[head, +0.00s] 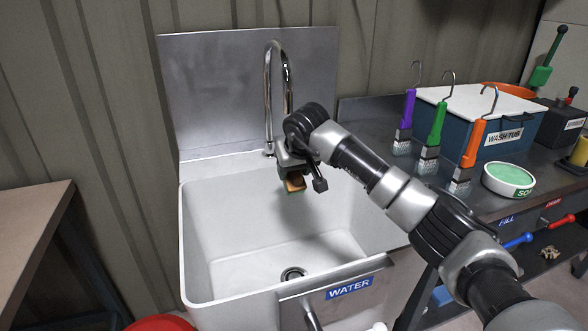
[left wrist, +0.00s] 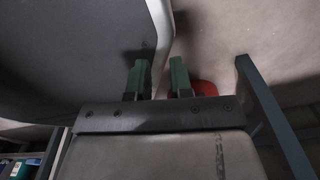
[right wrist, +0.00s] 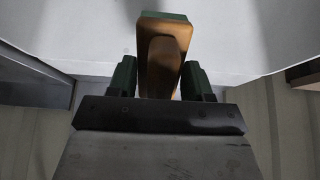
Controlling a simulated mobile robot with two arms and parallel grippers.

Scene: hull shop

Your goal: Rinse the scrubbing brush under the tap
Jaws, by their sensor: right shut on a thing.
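The scrubbing brush (head: 294,185), with a wooden back, is in my right gripper (head: 303,178), over the back of the white sink (head: 186,240). In the right wrist view the brush (right wrist: 162,52) sits between the two green fingers, with a green strip at its far edge. The chrome tap (head: 268,95) rises at the sink's back, its spout end left of and above the brush. No water stream shows. A handle (head: 312,318) is on the front panel by the WATER label (head: 349,288). My left gripper (left wrist: 160,80) shows only in its wrist view, open, fingers apart with nothing gripped.
Right of the sink, a dark bench carries hooked paint brushes (head: 437,125), a blue wash tub (head: 480,125) and a soap dish (head: 508,180). A brown table (head: 30,240) stands at left.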

